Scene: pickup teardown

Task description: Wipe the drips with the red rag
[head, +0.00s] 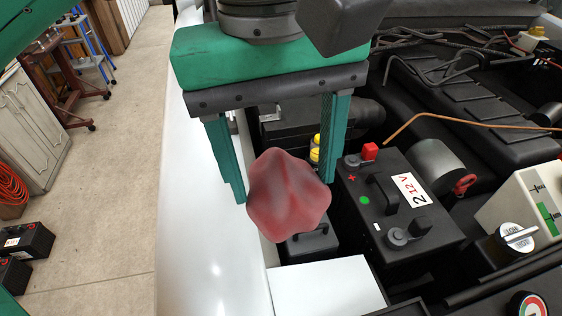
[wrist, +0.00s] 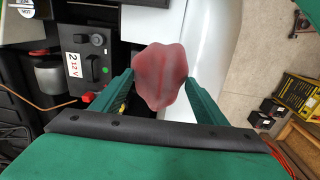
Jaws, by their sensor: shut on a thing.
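The red rag (head: 288,195) is a crumpled, faded red lump. My gripper (head: 285,192) has its two green fingers on either side of the rag and is shut on it. The rag is held above the edge of the engine bay, by the white fender (head: 195,200). In the wrist view the rag (wrist: 161,78) sits between the fingertips (wrist: 160,85), with the white body panel behind it. I cannot make out any drips in either view. The rag and gripper hide part of the bay below.
A black 12 V battery (head: 395,205) with a red terminal cap stands right of the rag. A copper-coloured line (head: 460,122) and dark hoses (head: 430,65) lie beyond it. A white box with a dial (head: 530,215) is at far right. Floor at left holds batteries (head: 25,242).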

